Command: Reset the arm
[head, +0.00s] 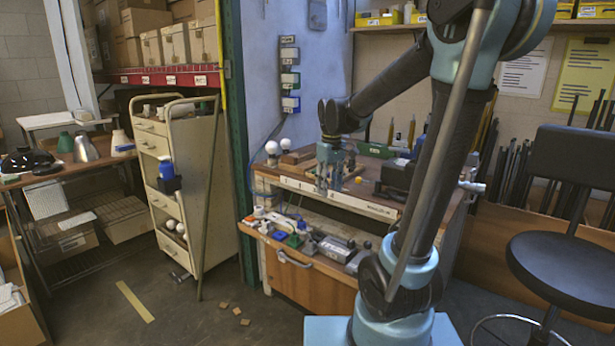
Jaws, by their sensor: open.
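My gripper (329,180) points down over the front part of the wooden workbench (368,208), its fingers apart. I see nothing held between the fingers, though they are small at this distance. My arm rises from the lower right, bends at the top and reaches left to the bench. Wooden blocks (296,157) lie close to the gripper's left. Whether the fingers touch anything on the bench is unclear.
A cream drawer cart (205,185) stands left, and lamp shades (84,148) sit on the far left table. A black stool (562,262) stands right. Wood scraps (236,311) lie on the floor.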

